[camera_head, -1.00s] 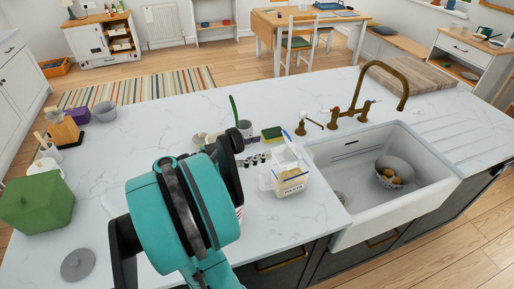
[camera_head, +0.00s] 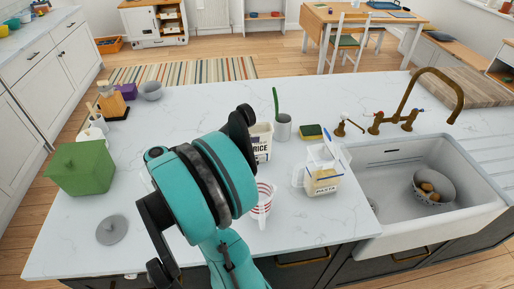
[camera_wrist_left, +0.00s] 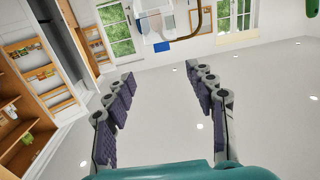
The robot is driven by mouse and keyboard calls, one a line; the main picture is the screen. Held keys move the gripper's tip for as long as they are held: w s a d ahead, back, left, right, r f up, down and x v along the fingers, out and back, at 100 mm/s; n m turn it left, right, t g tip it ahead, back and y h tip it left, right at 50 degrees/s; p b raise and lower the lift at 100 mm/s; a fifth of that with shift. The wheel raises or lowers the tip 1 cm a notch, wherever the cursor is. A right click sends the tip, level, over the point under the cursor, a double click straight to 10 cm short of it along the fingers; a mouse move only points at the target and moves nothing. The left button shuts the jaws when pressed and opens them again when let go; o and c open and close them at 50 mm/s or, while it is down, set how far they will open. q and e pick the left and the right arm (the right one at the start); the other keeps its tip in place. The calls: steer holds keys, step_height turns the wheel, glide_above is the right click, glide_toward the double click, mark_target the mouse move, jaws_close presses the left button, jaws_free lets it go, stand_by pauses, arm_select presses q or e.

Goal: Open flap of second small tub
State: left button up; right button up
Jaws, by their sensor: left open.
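A small tub labelled PASTA (camera_head: 322,183) stands on the white counter left of the sink. A pale flap with a blue edge (camera_head: 333,150) stands up from its top. A second tub labelled RICE (camera_head: 262,145) stands further back to the left. My wrist partly covers it, and I cannot tell how its flap sits. My left gripper (camera_wrist_left: 162,78) is open and empty in the left wrist view, which looks upside down across the room. The pale, blue-edged flap (camera_wrist_left: 162,46) shows beyond the fingers. In the head view my wrist hides the fingers. My right gripper is not in view.
A red-marked measuring cup (camera_head: 263,200) stands close beside my left arm. A grey cup with a green utensil (camera_head: 282,128), a sponge (camera_head: 311,132) and the brass tap (camera_head: 410,122) are behind. A green box (camera_head: 82,168) and grey lid (camera_head: 112,230) are left; counter between is clear.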

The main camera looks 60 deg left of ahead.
arm_select(q)
steer(key=shift+r, duration=0.1)
steer(key=c, duration=0.8)
steer(key=shift+w+r+n+p, duration=0.2)
steer(key=shift+n+p, duration=0.15)
steer(key=shift+n, duration=0.45)
jaws_close()
steer(key=n+g+p, duration=0.4)
steer(key=n+p, duration=0.6)
steer(key=n, duration=2.4)
glide_toward(327, 136)
step_height(327, 136, down, 4)
steer(key=w, duration=0.3)
steer(key=w+d+r+y, duration=0.1)
steer(key=shift+w+d+n, duration=0.1)
steer(key=shift+w+n, duration=0.15)
steer(key=shift+n, duration=0.05)
steer(key=shift+w+r, duration=0.25)
steer(key=shift+w, duration=0.25)
